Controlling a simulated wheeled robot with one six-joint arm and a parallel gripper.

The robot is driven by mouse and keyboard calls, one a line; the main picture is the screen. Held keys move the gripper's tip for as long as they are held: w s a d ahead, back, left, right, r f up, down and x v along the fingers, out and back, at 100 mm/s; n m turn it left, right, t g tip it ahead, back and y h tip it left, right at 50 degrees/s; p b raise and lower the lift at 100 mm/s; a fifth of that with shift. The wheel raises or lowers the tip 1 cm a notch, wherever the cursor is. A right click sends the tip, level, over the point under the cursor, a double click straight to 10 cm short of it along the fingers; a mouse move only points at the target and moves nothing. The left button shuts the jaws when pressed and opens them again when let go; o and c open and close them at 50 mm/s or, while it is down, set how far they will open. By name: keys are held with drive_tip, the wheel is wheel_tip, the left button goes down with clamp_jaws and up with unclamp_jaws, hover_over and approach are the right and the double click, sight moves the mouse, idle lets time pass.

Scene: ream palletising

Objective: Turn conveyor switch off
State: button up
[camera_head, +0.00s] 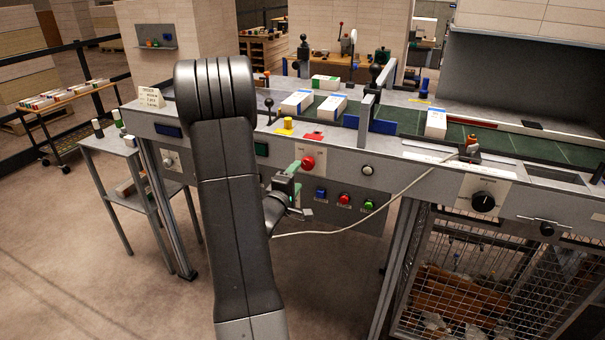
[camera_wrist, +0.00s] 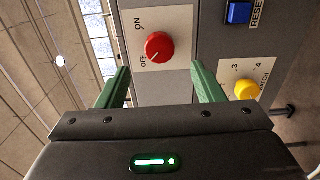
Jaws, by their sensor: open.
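The conveyor switch is a round red knob (camera_head: 308,162) on a pale plate on the conveyor's front panel. In the wrist view the knob (camera_wrist: 159,47) sits beside the printed words ON and OFF. A small pale mark on its edge appears to point toward OFF. My gripper (camera_head: 297,180) is in front of the panel, close to the knob. In the wrist view its two green fingers (camera_wrist: 161,68) are spread wide apart, with the knob between their lines and just past their tips. Nothing is held, and I see no contact with the knob.
Blue (camera_head: 320,192), red (camera_head: 344,199) and green (camera_head: 368,205) buttons are below right of the knob. A yellow knob (camera_wrist: 246,89) is near the right finger. A white cable (camera_head: 385,205) hangs across the panel. White reams (camera_head: 332,107) lie on the conveyor. A side table (camera_head: 110,146) stands left.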

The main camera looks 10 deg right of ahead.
sight(305, 166)
drive_tip(key=v, duration=0.6)
drive_tip(key=shift+b, duration=0.45)
drive_tip(key=p+x, duration=0.3)
drive_tip(key=x, duration=1)
drive_tip(key=shift+w+d, duration=0.25)
drive_tip(key=shift+w, duration=0.05)
